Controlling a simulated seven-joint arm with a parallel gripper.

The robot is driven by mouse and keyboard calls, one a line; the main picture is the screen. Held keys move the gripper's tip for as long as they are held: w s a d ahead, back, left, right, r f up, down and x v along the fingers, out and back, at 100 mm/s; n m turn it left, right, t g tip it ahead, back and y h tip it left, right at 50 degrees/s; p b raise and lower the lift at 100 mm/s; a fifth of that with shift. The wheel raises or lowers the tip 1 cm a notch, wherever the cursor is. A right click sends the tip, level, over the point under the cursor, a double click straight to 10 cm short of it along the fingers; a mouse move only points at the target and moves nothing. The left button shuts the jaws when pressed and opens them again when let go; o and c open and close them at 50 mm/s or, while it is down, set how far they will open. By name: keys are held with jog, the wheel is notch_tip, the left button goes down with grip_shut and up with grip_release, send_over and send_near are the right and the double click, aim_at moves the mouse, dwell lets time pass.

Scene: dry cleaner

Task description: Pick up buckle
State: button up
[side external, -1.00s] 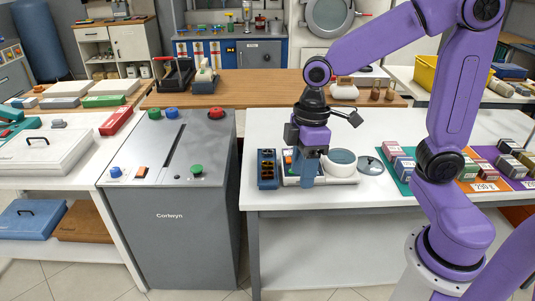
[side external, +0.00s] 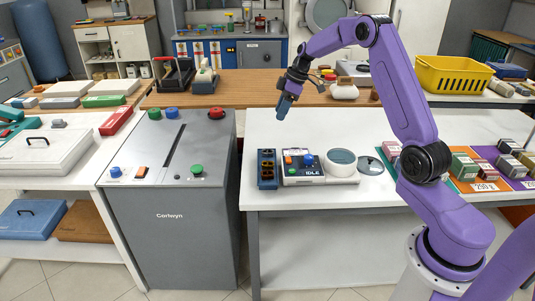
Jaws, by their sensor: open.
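I cannot make out a buckle for certain; small dark or brown items sit in a blue compartment tray (side external: 260,170) at the left end of the white table, too small to tell apart. My gripper (side external: 281,113) is open. It is raised and tilted, pointing down and left above the far edge of the white table. It is well above and behind the tray, and nothing shows in it.
A control device marked "IDLE" (side external: 303,171) with a round white dish (side external: 341,157) stands right of the tray. A glass lid (side external: 370,165) lies beside it. Labelled blocks (side external: 463,166) fill the right end. A grey machine (side external: 165,215) stands left. The table's back left is clear.

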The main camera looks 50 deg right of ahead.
jog(key=d, duration=0.3)
send_over(268, 151)
jog(key=s+d, duration=0.1)
jog(key=d, duration=0.1)
jog(key=shift+t, duration=0.3)
jog(key=f, duration=1.2)
jog(key=shift+s+a+f, duration=0.1)
jog(key=shift+s, duration=0.1)
jog(key=shift+s+x, duration=0.1)
jog(key=shift+x, duration=1.2)
jog(key=shift+s+x, duration=0.15)
jog(key=shift+x, duration=1.15)
jog(key=shift+f, duration=0.1)
jog(key=shift+c, duration=0.3)
jog(key=c, duration=0.8)
